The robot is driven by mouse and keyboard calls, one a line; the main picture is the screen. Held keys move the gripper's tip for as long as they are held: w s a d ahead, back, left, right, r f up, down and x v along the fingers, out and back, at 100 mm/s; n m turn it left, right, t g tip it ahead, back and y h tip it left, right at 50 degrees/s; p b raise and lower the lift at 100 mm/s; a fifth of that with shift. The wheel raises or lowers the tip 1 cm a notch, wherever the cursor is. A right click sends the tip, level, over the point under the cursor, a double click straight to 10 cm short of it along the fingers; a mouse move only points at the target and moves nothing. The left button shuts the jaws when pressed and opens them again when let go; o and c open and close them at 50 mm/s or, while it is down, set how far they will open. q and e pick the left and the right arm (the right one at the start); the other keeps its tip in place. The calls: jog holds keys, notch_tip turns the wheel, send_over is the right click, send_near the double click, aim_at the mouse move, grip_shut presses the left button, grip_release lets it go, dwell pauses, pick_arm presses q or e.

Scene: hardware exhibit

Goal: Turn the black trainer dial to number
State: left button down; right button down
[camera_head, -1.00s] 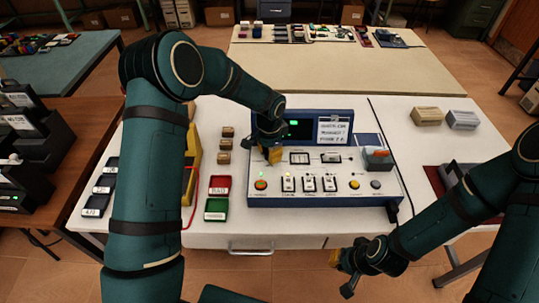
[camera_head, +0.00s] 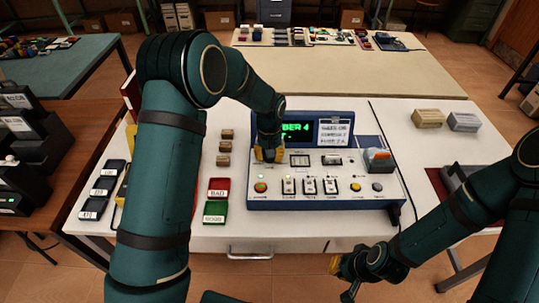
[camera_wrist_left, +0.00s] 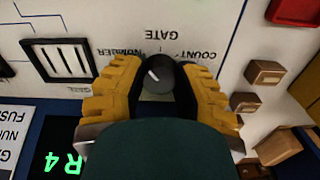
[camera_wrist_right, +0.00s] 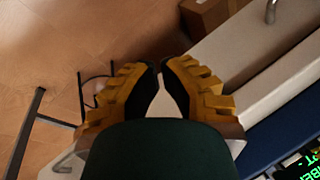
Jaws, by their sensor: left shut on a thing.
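The trainer (camera_head: 325,193) is a white panel with a blue display housing on the table. Its black dial (camera_wrist_left: 160,76), labelled GATE, sits between the NUMBER and COUNT marks in the left wrist view, which shows the panel upside down. The dial's white pointer slants towards NUMBER. My left gripper (camera_head: 267,155) is shut on the dial, one yellow finger on each side. My right gripper (camera_head: 346,265), also in the right wrist view (camera_wrist_right: 161,70), is empty beyond the table's front edge, fingertips nearly together.
Switches and buttons (camera_head: 310,186) line the panel's front, and an orange-topped part (camera_head: 378,155) stands at its right. Red (camera_head: 218,188) and green trays (camera_head: 214,212) and small brown blocks (camera_head: 224,147) lie left of it. Table space right of the trainer is partly clear.

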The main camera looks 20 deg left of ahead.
pick_arm(q)
jog(key=shift+n, duration=0.6)
jog(key=shift+s+f, duration=0.1)
jog(key=c, duration=0.9)
grip_release()
jog(key=shift+o, duration=0.2)
jog(key=shift+r, duration=0.45)
notch_tip(320, 180, up, 11)
jog(key=shift+r, duration=0.1)
